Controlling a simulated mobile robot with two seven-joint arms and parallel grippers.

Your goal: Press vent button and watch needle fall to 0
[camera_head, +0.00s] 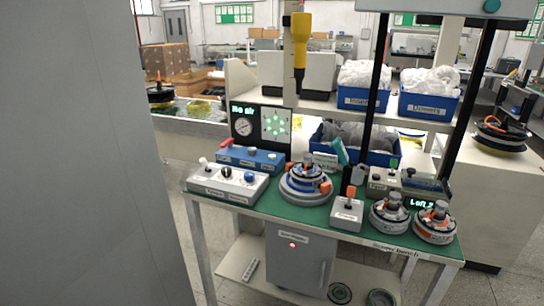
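The round pressure gauge (242,127) sits on a black panel (261,111) at the back left of the green-topped bench. Green text on the panel reads "No air", and green lights form a ring beside the gauge. The needle is too small to read. In front stands a light grey control box (215,189) with a white knob (203,162), a black knob (226,172) and a blue button (249,177). Behind it is a blue box (250,158) with white labels and a red lever (227,143). I cannot read which control is the vent button. Neither gripper shows.
A hub motor assembly (305,185) stands mid-bench; more round units (436,222) stand at the right. A grey box with an orange-topped lever (347,212) is between. A yellow tool (301,45) hangs above. Blue bins (428,105) are behind. A large grey surface fills the left.

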